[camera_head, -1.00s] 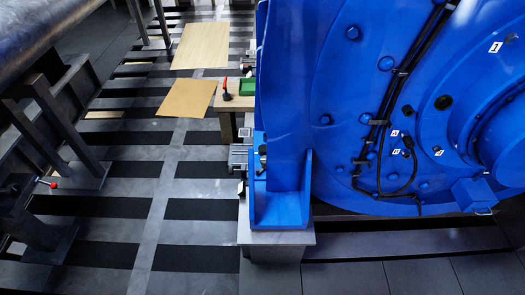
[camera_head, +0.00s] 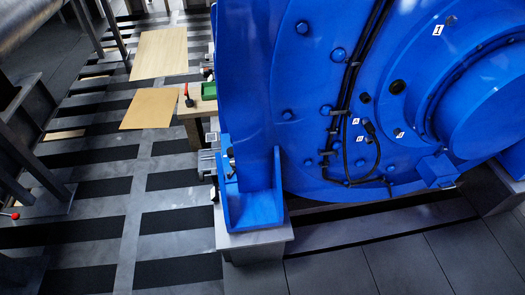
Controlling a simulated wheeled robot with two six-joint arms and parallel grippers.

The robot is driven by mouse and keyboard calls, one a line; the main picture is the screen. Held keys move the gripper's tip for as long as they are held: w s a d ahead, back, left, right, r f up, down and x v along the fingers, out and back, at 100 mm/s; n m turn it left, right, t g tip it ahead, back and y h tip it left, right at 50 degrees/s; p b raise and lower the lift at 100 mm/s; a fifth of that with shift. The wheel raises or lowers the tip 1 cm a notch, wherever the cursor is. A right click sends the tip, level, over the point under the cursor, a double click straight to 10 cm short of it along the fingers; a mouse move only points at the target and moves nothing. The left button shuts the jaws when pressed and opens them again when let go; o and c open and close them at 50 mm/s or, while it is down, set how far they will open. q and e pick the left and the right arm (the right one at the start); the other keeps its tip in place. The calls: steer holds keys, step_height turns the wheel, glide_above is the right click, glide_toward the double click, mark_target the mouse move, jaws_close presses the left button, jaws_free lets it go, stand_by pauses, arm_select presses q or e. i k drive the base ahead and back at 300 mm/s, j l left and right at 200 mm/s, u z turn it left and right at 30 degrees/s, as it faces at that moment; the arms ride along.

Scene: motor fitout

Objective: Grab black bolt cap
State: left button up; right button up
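A large blue motor housing (camera_head: 310,60) fills the right half of the head view. Several blue bolt heads dot its face, such as one blue bolt (camera_head: 288,115). A small round black cap-like part (camera_head: 398,87) sits on the housing face, and a smaller dark one (camera_head: 365,98) is to its left. I cannot tell for sure which is the black bolt cap. Neither of my grippers shows in this view.
A blue bracket foot (camera_head: 250,210) rests on a grey block (camera_head: 255,245). Black cables (camera_head: 347,85) run down the housing. Left of it is striped floor with wooden boards (camera_head: 160,53). A work table with a green box (camera_head: 208,91) stands behind. Dark metal frames (camera_head: 30,105) stand at left.

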mark_target(230, 151)
steer(key=i+j+z, duration=0.15)
steer(key=j+z, duration=0.3)
steer(key=i+j+z, duration=0.1)
steer(key=j+z, duration=1.15)
steer(key=j, duration=0.45)
steer(key=k+j, duration=0.15)
steer(key=j, duration=0.25)
steer(key=j+z, duration=0.1)
steer(key=j, duration=0.35)
steer(key=k+j, duration=0.15)
steer(key=j, duration=0.25)
steer(key=k+j, duration=0.1)
steer(key=j, duration=0.35)
steer(key=i+z, duration=0.05)
